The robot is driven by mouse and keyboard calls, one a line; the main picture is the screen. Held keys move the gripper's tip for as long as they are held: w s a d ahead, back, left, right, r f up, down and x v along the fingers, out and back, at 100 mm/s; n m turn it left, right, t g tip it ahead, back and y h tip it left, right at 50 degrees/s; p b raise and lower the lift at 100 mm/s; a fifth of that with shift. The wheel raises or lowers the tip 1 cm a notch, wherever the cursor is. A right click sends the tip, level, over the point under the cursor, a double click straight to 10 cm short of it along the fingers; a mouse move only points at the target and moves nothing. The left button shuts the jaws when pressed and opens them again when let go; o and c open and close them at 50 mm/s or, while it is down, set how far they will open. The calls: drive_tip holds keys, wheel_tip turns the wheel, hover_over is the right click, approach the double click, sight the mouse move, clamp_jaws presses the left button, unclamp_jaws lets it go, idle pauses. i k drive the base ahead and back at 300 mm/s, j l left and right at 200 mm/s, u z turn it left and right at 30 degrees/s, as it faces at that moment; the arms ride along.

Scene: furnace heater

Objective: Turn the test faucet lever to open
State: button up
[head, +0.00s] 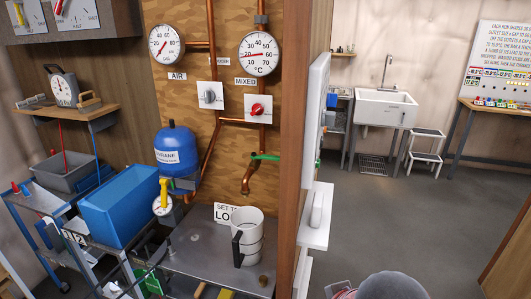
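The green faucet lever (265,156) sits on a copper pipe in front of the wooden board, below the right-hand dial in the head view. It lies roughly level, pointing to the right, with its right end close to the brown wall edge. The copper spout (247,184) bends down below it. A white jug (249,236) with a dark handle stands on the metal bench under the spout. I see no water running. My gripper is not in view.
A brown wall edge (290,130) with white fixtures (315,225) stands just right of the lever. Dials, two knobs (257,107) and a blue tank (176,148) are around the board. A blue bin (122,203) is at left. Grey floor (390,215) is open at right.

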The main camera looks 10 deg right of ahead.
sight(253, 155)
drive_tip(key=i+j, duration=0.3)
drive_tip(key=j, duration=0.15)
drive_tip(key=i+j, duration=0.3)
drive_tip(key=j, duration=0.15)
drive_tip(key=i+j, duration=0.25)
drive_tip(key=j, duration=0.2)
